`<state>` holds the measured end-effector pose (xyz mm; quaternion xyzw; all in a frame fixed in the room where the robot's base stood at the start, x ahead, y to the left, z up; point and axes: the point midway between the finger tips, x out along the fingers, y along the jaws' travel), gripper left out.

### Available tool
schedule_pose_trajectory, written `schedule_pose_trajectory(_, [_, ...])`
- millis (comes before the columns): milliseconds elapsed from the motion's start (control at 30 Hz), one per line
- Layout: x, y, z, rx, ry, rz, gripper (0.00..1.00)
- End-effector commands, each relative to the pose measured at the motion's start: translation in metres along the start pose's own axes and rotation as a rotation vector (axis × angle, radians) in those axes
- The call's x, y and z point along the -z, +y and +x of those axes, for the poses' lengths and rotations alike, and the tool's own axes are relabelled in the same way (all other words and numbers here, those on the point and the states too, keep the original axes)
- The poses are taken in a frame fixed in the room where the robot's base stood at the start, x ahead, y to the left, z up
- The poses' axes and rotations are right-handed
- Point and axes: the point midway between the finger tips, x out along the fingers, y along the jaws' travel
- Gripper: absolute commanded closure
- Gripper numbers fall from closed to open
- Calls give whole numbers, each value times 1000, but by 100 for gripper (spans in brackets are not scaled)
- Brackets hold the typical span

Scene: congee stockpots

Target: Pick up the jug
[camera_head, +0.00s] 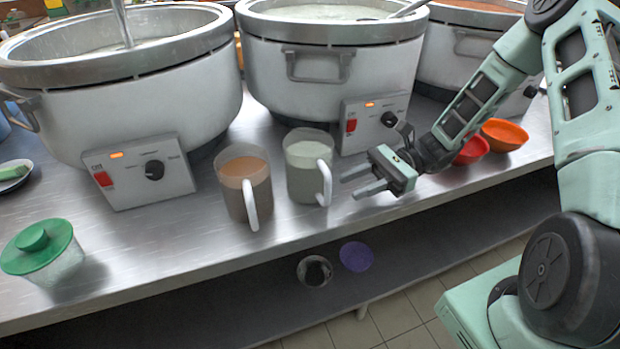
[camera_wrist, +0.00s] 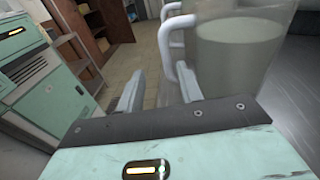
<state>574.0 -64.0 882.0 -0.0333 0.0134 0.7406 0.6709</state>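Two clear jugs with white handles stand side by side on the steel counter. The right jug (camera_head: 305,163) holds a pale liquid, and its handle faces my gripper. The left jug (camera_head: 241,183) holds a brown-orange liquid. My gripper (camera_head: 354,184) is open and empty, just right of the right jug's handle, with its fingers pointing at it. In the wrist view, a jug with pale contents (camera_wrist: 237,55) fills the upper right. A white handle shows near my open fingers (camera_wrist: 160,80); I cannot tell whether they touch.
Large stockpots (camera_head: 328,62) with control boxes stand behind the jugs. A red bowl (camera_head: 470,151) and an orange bowl (camera_head: 504,135) sit behind my wrist. A green-lidded container (camera_head: 42,250) is at the left. A dark bowl and a purple bowl (camera_head: 356,256) lie on the lower shelf.

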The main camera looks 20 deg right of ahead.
Motion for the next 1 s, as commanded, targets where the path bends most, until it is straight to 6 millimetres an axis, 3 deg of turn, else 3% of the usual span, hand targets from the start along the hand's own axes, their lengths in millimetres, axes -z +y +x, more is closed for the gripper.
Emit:
schedule_pose_trajectory(167, [0,-9,-2,58,-70,28,64])
schedule_pose_trajectory(700, [-3,-12,64,57,-69,28,64])
schedule_pose_trajectory(1000, [-3,-12,67,57,-67,27,67])
